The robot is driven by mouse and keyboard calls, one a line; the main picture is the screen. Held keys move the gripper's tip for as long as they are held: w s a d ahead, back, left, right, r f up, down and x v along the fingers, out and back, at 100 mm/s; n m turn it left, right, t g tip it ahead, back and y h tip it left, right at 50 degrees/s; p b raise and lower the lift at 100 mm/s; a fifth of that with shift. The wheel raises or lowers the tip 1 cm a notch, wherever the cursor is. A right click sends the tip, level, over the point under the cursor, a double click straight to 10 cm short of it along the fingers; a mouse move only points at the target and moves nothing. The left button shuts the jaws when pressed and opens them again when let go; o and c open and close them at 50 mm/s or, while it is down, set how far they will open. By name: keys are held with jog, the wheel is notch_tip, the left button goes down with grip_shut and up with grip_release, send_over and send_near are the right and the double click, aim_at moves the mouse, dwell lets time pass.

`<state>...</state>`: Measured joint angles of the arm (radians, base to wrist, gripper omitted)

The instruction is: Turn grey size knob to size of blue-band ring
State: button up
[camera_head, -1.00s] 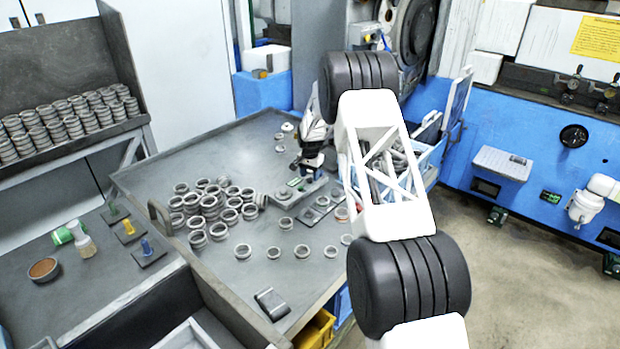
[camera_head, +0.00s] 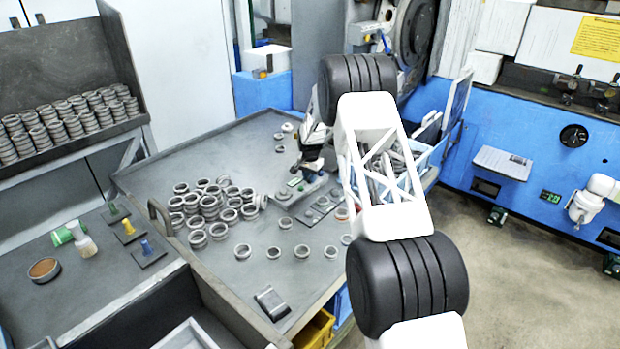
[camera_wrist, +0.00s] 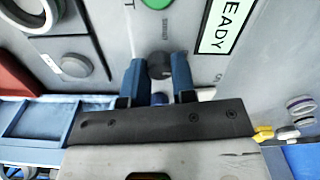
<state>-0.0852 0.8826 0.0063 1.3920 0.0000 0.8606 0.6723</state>
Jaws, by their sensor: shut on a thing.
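My gripper (camera_wrist: 160,75) has two blue fingers, shut on a small dark grey knob (camera_wrist: 160,64) on the light grey panel (camera_wrist: 205,85). The fingers hide part of the knob, and I cannot read its setting. In the head view my gripper (camera_head: 309,166) is over the small control box (camera_head: 297,189) on the table. Many grey rings (camera_head: 205,205) lie on the table. I cannot make out a blue band on any of them.
A green button (camera_wrist: 157,3) and a lit "READY" display (camera_wrist: 226,24) are on the panel. Green, yellow and blue posts (camera_head: 146,247) stand on the left bench. A rack of rings (camera_head: 70,118) stands at the back left. The table's far left part is clear.

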jog(key=shift+n, duration=0.5)
jog(key=n, duration=0.5)
jog(key=shift+r, duration=0.1)
jog(key=n, duration=0.6)
jog(key=shift+a, duration=0.1)
jog(key=o, duration=0.9)
jog(key=shift+o, duration=0.2)
jog(key=shift+r, duration=3.85)
